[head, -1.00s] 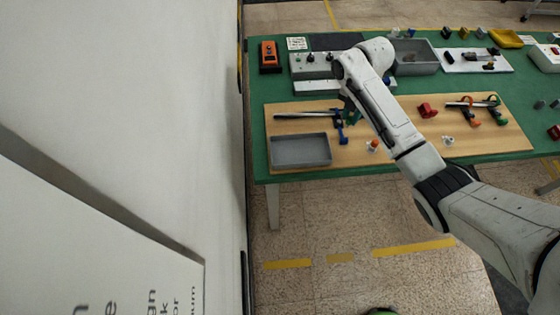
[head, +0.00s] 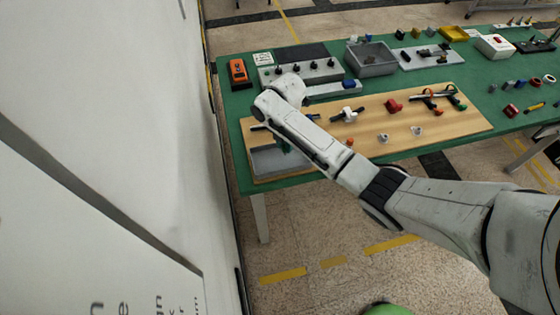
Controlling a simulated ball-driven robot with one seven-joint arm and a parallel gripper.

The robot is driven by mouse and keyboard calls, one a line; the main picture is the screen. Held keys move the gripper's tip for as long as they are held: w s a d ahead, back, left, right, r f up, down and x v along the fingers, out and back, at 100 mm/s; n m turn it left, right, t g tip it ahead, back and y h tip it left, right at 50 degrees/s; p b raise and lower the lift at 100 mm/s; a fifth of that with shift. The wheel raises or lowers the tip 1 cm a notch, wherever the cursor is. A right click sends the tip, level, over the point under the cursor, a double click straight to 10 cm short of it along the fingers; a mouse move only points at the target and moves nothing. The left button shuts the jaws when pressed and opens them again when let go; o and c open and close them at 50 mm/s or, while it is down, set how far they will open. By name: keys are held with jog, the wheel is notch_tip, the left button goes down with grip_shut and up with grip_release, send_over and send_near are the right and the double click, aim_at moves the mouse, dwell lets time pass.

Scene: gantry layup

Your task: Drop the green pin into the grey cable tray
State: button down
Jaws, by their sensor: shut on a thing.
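The grey cable tray (head: 268,163) lies at the front left of the wooden board, partly covered by my arm. My gripper (head: 283,141) is mostly hidden behind my wrist and forearm. A small dark green bit, which looks like the green pin (head: 285,148), shows below the wrist at the gripper, which is shut on it. In the picture it overlaps the tray's back part. Its height above the tray cannot be told.
A control panel (head: 318,70) and a grey bin (head: 372,58) stand behind. A pale wall fills the left.

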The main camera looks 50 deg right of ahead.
jog(key=shift+f, duration=0.7)
jog(key=c, duration=0.9)
grip_release()
notch_tip(320, 180, up, 11)
jog(key=shift+f+b, duration=0.1)
jog(key=shift+b, duration=0.65)
